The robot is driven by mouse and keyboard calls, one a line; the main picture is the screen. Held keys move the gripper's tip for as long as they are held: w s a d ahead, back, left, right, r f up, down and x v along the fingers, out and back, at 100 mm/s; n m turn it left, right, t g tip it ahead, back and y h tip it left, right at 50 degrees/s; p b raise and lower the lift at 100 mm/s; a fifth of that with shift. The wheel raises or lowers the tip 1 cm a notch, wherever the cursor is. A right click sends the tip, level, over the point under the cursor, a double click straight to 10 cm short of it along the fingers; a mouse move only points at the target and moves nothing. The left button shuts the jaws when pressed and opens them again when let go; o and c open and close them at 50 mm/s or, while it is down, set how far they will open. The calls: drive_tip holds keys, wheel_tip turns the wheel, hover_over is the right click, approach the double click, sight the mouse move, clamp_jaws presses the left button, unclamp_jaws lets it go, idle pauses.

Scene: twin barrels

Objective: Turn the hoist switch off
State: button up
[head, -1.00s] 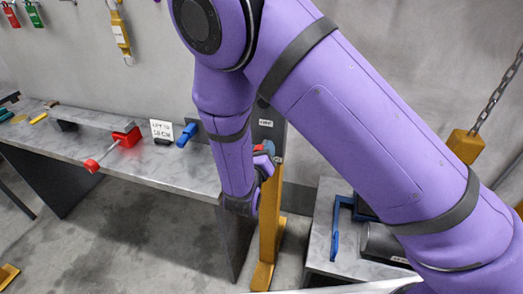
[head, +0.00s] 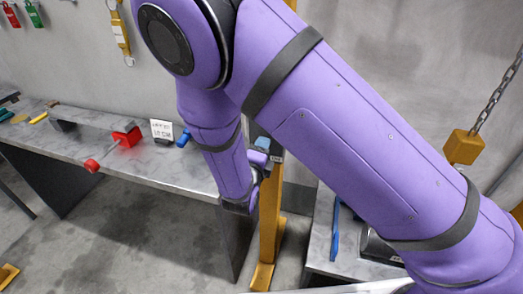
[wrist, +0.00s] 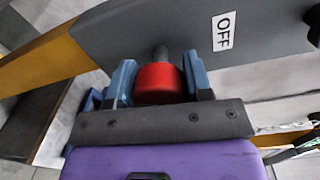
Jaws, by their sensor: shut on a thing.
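The hoist switch is a dark grey panel (wrist: 270,35) with a white OFF label (wrist: 222,31) in the wrist view. A red knob (wrist: 160,84) on a dark stem stands out from the panel, to the left of the label. My gripper (wrist: 161,78) has its blue-grey fingers on both sides of the red knob and is shut on it. In the head view, my gripper (head: 268,150) is at the top part of a yellow post (head: 268,225). My purple arm hides most of the panel there.
A grey bench (head: 150,160) on the left holds a red lever device (head: 125,138), a white sign (head: 161,130) and a blue handle (head: 184,138). A lower table (head: 318,250) stands right of the post. A chain with a yellow block (head: 463,147) hangs at right.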

drive_tip(key=shift+n, duration=1.6)
drive_tip(key=shift+s+f, duration=0.1)
drive_tip(key=o, duration=0.9)
drive_tip(key=v, duration=1)
drive_tip(key=shift+s+a, duration=0.2)
drive_tip(key=shift+s, duration=0.15)
